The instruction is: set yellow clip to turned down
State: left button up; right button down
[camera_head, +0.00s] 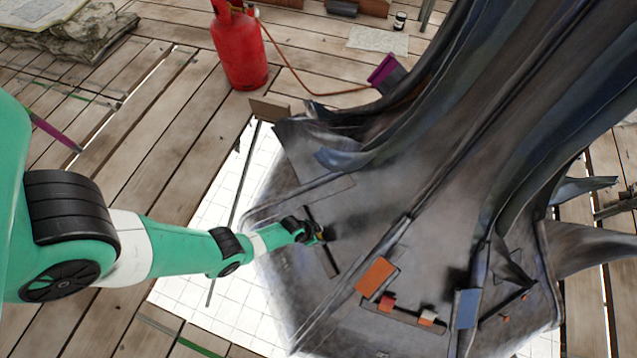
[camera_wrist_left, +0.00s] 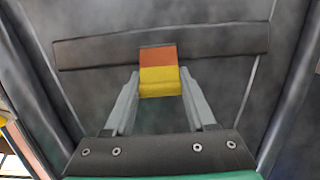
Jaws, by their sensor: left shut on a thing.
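The yellow clip (camera_wrist_left: 160,82) shows in the left wrist view, with an orange-brown band (camera_wrist_left: 158,55) just above its yellow part. It sits at a dark strip (camera_wrist_left: 215,44) on the grey metal panel. My left gripper (camera_wrist_left: 159,88) is shut on the clip, one grey finger at each side of the yellow part. In the head view my left gripper (camera_head: 320,233) reaches the panel of the spire base, and the clip is mostly hidden at its tip. Whether the clip is turned up or down is hard to tell. My right gripper is not in view.
The tall dark spire (camera_head: 440,150) rises right of my left arm. Orange (camera_head: 376,277) and blue (camera_head: 467,308) tabs and small red and white clips sit on panels to the right. A red gas cylinder (camera_head: 240,50) stands on the wooden planks behind. White gridded sheet lies under the base.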

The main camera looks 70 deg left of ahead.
pick_arm(q)
jog(key=shift+w+f+g+b, duration=0.3)
jog(key=shift+w+g+b, duration=0.25)
jog(key=shift+g, duration=0.35)
jog(key=shift+f+g+b, duration=0.1)
jog(key=shift+g+b, duration=0.35)
jog(key=shift+g, duration=0.05)
grip_shut()
jog(key=o, duration=1.4)
grip_release()
jog(key=shift+c, duration=0.2)
jog(key=shift+r, duration=0.2)
notch_tip(320, 180, up, 11)
jog(key=s+p, duration=0.1)
jog(key=p, duration=0.9)
jog(key=shift+s+r+p, duration=0.2)
jog(key=shift+s+p, duration=0.15)
jog(key=shift+p, duration=0.05)
